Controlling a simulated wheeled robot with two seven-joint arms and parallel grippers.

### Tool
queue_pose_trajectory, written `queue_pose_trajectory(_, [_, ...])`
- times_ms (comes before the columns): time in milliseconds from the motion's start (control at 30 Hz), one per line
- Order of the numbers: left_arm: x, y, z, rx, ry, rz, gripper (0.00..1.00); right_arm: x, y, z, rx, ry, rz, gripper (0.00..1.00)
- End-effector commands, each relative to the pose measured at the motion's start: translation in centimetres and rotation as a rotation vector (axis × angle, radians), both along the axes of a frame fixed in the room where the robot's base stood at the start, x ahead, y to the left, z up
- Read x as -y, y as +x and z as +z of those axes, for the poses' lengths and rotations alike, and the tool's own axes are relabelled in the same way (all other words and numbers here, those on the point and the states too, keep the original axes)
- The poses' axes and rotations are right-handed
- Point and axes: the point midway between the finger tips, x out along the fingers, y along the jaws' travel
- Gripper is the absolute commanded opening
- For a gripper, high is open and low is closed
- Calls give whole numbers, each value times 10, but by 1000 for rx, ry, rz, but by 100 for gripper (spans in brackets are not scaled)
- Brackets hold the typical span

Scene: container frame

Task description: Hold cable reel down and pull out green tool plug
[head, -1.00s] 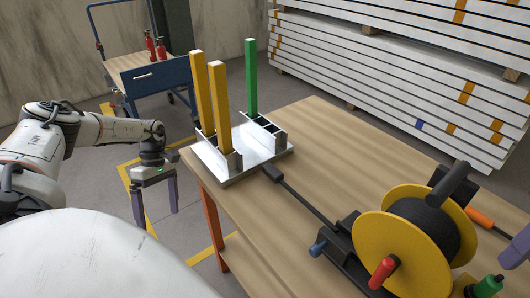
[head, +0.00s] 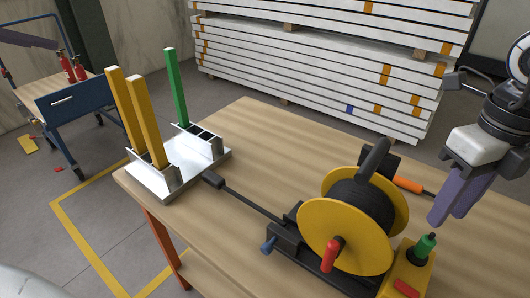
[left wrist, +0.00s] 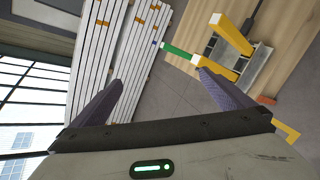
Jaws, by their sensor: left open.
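The cable reel (head: 345,235) stands on the table, with yellow side discs, a black wound core, a black top handle and a red crank knob. The green plug (head: 425,247) sits upright in a yellow box (head: 408,268) just right of the reel. My right gripper (head: 450,215) hangs above and slightly right of the green plug, apart from it. Its purple fingers overlap in view, so its opening is unclear. My left gripper (left wrist: 162,92) is open and empty in the left wrist view, away from the reel. The reel and green plug are not in that view.
A metal stand (head: 190,165) holds two yellow bars and a green bar (head: 177,90) at the table's left end. An orange-handled tool (head: 410,185) lies behind the reel. Stacked white boards (head: 310,60) and a blue cart (head: 75,100) stand beyond.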

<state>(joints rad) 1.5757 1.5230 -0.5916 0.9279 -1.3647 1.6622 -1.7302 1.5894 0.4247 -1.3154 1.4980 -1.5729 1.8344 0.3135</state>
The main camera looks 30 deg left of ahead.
Motion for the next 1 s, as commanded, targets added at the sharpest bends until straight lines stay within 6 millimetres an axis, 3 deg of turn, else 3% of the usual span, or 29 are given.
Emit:
queue_pose_trajectory(33, [-5, -9, 28, 82, -3, 19, 100, 0, 0, 0, 0, 0, 0, 31])
queue_pose_trajectory(200, [-18, -42, 99, 303, -16, 72, 100, 0, 0, 0, 0, 0, 0, 31])
queue_pose_trajectory(400, [-19, -77, 162, 507, -51, 99, 100, 0, 0, 0, 0, 0, 0, 31])
queue_pose_trajectory(467, [-6, -69, 177, 535, -75, 77, 100, 0, 0, 0, 0, 0, 0, 31])
queue_pose_trajectory(767, [72, 17, 164, 359, -113, -42, 100, 0, 0, 0, 0, 0, 0, 31])
queue_pose_trajectory(1000, [171, 97, 117, 109, -98, -162, 100, 0, 0, 0, 0, 0, 0, 31])
